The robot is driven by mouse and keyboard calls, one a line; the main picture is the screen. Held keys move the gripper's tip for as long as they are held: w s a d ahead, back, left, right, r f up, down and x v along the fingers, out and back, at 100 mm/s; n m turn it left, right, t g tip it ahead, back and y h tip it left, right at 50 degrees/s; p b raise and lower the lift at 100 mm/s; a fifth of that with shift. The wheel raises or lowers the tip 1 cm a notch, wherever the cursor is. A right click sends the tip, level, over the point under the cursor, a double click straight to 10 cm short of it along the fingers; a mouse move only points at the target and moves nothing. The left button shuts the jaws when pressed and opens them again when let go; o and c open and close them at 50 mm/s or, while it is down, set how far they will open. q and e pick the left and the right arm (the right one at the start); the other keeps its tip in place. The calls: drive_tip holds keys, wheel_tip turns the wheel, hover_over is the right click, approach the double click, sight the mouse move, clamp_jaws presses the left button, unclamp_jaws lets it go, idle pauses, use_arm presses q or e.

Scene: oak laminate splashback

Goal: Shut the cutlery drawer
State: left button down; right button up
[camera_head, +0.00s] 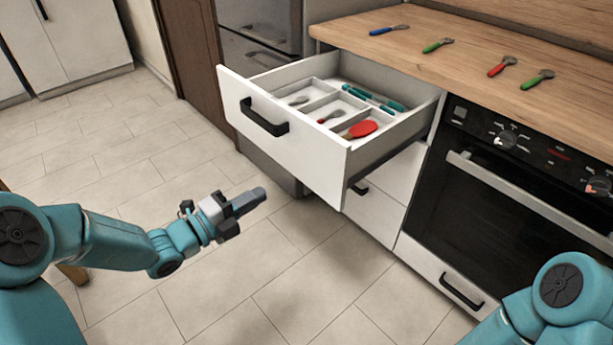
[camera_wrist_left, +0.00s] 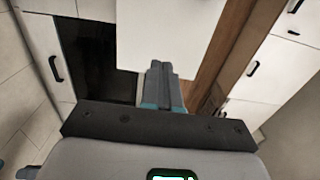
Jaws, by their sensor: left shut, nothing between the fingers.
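The cutlery drawer (camera_head: 288,148) stands pulled far out from under the worktop in the head view. It has a white front with a black bar handle (camera_head: 264,117). Inside is a white divided tray (camera_head: 330,98) holding a red-headed utensil (camera_head: 361,129), teal-handled pieces (camera_head: 378,98) and other cutlery. My left gripper (camera_head: 248,201) is shut and empty, in front of the drawer front and lower than it, apart from it. In the left wrist view the shut fingers (camera_wrist_left: 164,85) point towards a white panel (camera_wrist_left: 165,35). My right gripper is out of view.
An oven (camera_head: 515,180) is to the right of the drawer. Closed white drawers (camera_head: 383,205) lie below it. Several coloured-handle utensils, including a red one (camera_head: 502,66), lie on the wooden worktop (camera_head: 450,60). The tiled floor in front is clear.

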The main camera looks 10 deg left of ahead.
sight(312, 164)
use_arm(q)
drive_tip(key=x, duration=1.3)
drive_tip(key=shift+d+b, duration=0.1)
drive_tip(key=shift+b, duration=0.25)
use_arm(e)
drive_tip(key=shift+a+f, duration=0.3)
use_arm(q)
drive_tip(key=shift+w, duration=0.1)
